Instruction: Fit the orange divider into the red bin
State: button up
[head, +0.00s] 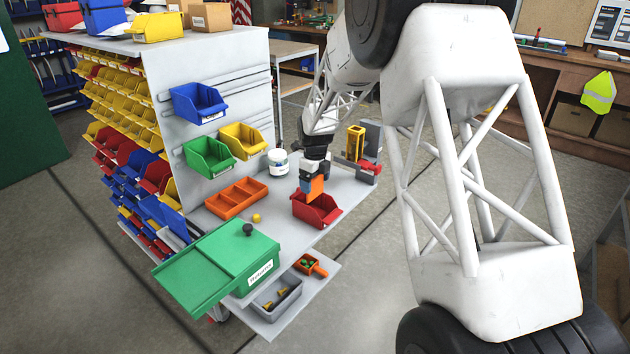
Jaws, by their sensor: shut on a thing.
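The red bin (318,214) stands on the grey shelf of the cart, near its right edge. My gripper (313,178) points down just above the red bin. It is shut on the orange divider (316,189), a flat piece held roughly upright. The divider's lower edge is at or just over the bin's opening; I cannot tell whether it is inside the bin. The gripper's fingers and the bin's far inside are partly hidden.
A green box (215,262) with a black knob stands at the shelf's front left. An orange tray (235,198), a small yellow ball (256,218) and a white jar (278,161) are left of the bin. A red vise (360,168) and yellow part (355,141) stand behind right.

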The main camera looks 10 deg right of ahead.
aim_at(315, 197)
jog(key=shift+f, duration=2.05)
dwell(0.9)
